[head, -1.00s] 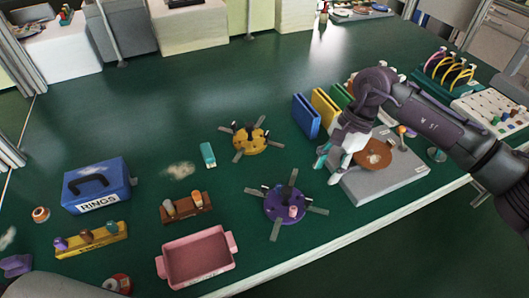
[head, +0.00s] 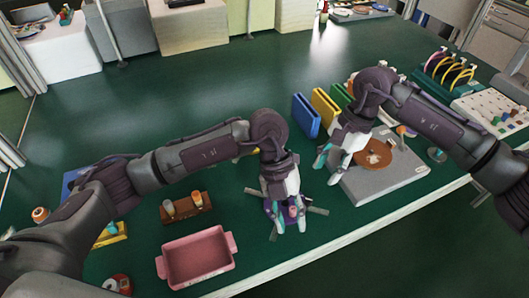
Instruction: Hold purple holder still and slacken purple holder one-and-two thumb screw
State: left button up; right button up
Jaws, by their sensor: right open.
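The purple holder (head: 283,222) is on the green table near its front edge, with flat grey arms sticking out around it. A small pink thumb screw (head: 292,211) shows on it. My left gripper (head: 288,217) is directly over the holder with its fingers apart, one on each side of the pink screw. It covers most of the holder, and I cannot tell whether the fingers press on it. My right gripper (head: 333,160) is open and empty, above the left edge of the grey plate, up and right of the holder.
A pink tray (head: 197,258) and a brown rack (head: 187,208) are left of the holder. The grey plate (head: 385,185) with a copper disc is to its right. Blue (head: 305,116) and yellow (head: 325,107) upright pieces stand behind. My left arm hides much of the yellow holder and blue box.

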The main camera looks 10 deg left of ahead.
pick_arm(q)
jog(key=w+a+r+m+t+y, duration=0.2)
jog(key=w+a+r+t+y, duration=0.25)
jog(key=w+a+r, duration=0.5)
jog(key=shift+h, duration=0.35)
jog(key=f, duration=0.5)
jog(key=d+f, duration=0.1)
jog(key=f, duration=0.4)
jog(key=w+f, duration=0.1)
jog(key=f, duration=0.4)
jog(key=shift+d+f, duration=0.3)
jog(key=shift+d, duration=0.1)
